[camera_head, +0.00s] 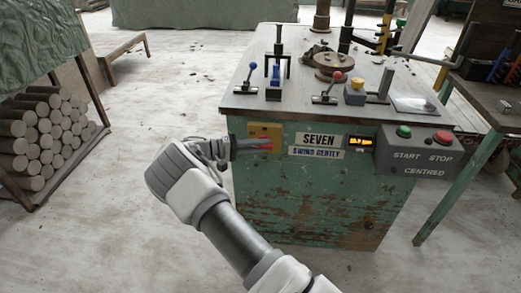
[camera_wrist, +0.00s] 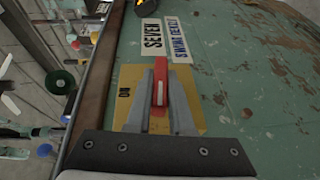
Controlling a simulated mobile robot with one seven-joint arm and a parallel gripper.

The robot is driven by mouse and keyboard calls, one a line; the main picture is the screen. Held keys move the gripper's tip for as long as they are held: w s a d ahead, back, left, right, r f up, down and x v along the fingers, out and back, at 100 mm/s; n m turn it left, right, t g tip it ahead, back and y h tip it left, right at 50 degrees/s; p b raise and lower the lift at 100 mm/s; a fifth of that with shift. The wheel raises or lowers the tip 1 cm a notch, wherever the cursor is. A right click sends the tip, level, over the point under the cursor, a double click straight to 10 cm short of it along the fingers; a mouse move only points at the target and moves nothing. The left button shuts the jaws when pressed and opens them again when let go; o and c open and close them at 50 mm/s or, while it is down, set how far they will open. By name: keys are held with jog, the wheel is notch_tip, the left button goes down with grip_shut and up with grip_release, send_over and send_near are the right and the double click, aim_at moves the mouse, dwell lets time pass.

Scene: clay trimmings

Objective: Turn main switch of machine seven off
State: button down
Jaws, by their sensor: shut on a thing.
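The main switch is on the green machine (camera_head: 330,205) whose front plate (camera_head: 318,139) reads SEVEN. It has a yellow backing plate (camera_head: 258,131) and a red handle (camera_wrist: 161,92). The plate also shows in the wrist view (camera_wrist: 127,75), with an ON mark on its left part. My gripper (camera_head: 264,145) reaches the switch from the left. In the wrist view its two grey fingers (camera_wrist: 160,90) are shut on the red handle, one on each side. The fingers hide part of the plate, and any other mark there cannot be seen.
A grey START/STOP box (camera_head: 420,148) with green and red buttons and a lit orange display (camera_head: 361,142) are right of the switch. Levers (camera_head: 274,82) stand on the machine's top. Stacked logs (camera_head: 42,135) lie at left. The floor in front is clear.

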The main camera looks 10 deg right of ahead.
jog(key=shift+f+h+b, duration=0.1)
jog(key=shift+h+b, duration=0.3)
jog(key=shift+h, duration=0.1)
jog(key=shift+n, duration=0.3)
jog(key=c, duration=0.8)
grip_release()
jog(key=shift+a, duration=0.1)
